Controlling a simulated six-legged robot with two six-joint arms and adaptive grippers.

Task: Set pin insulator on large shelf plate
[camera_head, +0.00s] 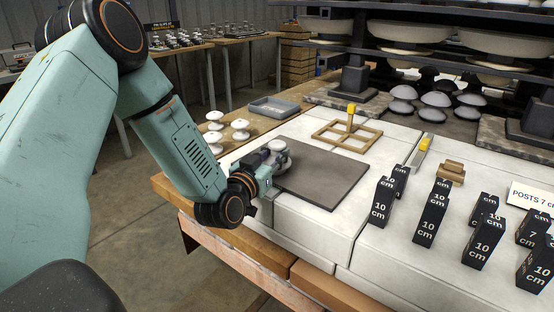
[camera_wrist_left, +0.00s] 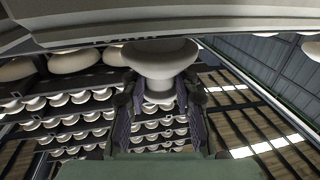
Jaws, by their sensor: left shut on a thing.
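My left gripper (camera_head: 266,169) is shut on a white pin insulator (camera_head: 280,161) at the left edge of a dark flat plate (camera_head: 325,176) on the white table blocks. In the left wrist view the fingers (camera_wrist_left: 160,108) hold the pale insulator (camera_wrist_left: 160,58) by its narrower part, with the wide part beyond the fingertips. I cannot tell whether the insulator touches the plate. I cannot tell which surface is the large shelf plate. My right gripper is not in view.
Several white insulators (camera_head: 240,130) stand on the wood left of the plate, near a grey tray (camera_head: 274,107). Black 10 cm posts (camera_head: 381,201) stand to the right. Stone slabs and shelves are behind.

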